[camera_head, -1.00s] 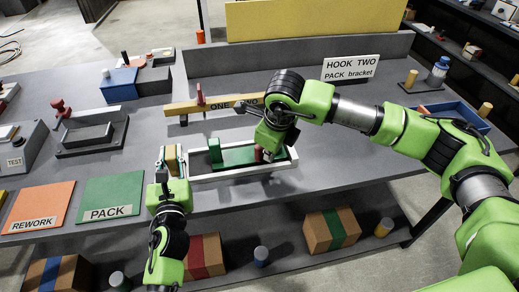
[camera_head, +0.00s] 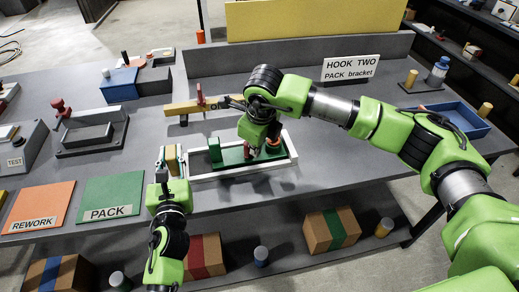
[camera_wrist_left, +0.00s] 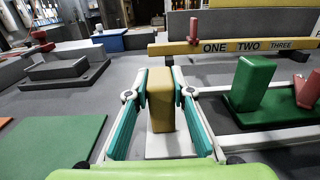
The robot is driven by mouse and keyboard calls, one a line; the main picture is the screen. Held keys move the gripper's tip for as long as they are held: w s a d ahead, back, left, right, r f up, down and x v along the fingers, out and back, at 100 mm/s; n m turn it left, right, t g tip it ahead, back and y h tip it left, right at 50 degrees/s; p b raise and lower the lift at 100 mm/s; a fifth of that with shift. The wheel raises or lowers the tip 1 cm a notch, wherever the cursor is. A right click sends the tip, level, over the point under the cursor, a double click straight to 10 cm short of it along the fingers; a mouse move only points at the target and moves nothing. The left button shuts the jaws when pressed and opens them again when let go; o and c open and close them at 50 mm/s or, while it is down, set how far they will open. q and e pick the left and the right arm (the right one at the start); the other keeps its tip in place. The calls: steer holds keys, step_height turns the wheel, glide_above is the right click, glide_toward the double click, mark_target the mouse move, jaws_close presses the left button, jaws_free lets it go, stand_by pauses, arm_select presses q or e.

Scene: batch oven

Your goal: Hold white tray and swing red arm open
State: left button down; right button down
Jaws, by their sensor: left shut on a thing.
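The white tray (camera_head: 235,174) lies on the bench with a green fixture (camera_head: 237,157) in it. A green block (camera_head: 215,150) stands on the fixture's left. My left gripper (camera_head: 173,165) is shut on the tan block at the tray's left end; the left wrist view shows this tan block (camera_wrist_left: 161,100) between the fingers. The red arm (camera_head: 248,151) is mostly hidden under my right gripper (camera_head: 254,147); in the left wrist view the red arm (camera_wrist_left: 308,89) leans at the right edge. The right fingertips are too hidden to tell if they are shut.
A yellow bar (camera_head: 184,108) marked ONE, TWO, THREE with a red slider (camera_head: 200,94) stands behind the tray. A sign (camera_head: 350,69) reads HOOK TWO, PACK bracket. Green PACK (camera_head: 112,195) and orange REWORK (camera_head: 40,203) mats lie left. A blue bin (camera_head: 458,120) is right.

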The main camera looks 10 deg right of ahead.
arm_select(q)
steer(key=shift+d+f, duration=0.1)
arm_select(e)
steer(key=shift+w+a, duration=0.95)
steer(key=shift+a, duration=0.25)
steer(key=shift+w+a, duration=0.9)
steer(key=shift+a, duration=0.25)
steer(key=shift+w+a, duration=1.85)
steer(key=shift+a, duration=0.25)
steer(key=shift+s+d, duration=0.1)
steer(key=shift+d, duration=0.05)
steer(key=shift+s+d, duration=0.3)
steer(key=shift+d, duration=0.05)
step_height(320, 180, up, 7)
arm_select(q)
steer(key=c, duration=1.7)
jaws_free()
steer(key=s, duration=1.2)
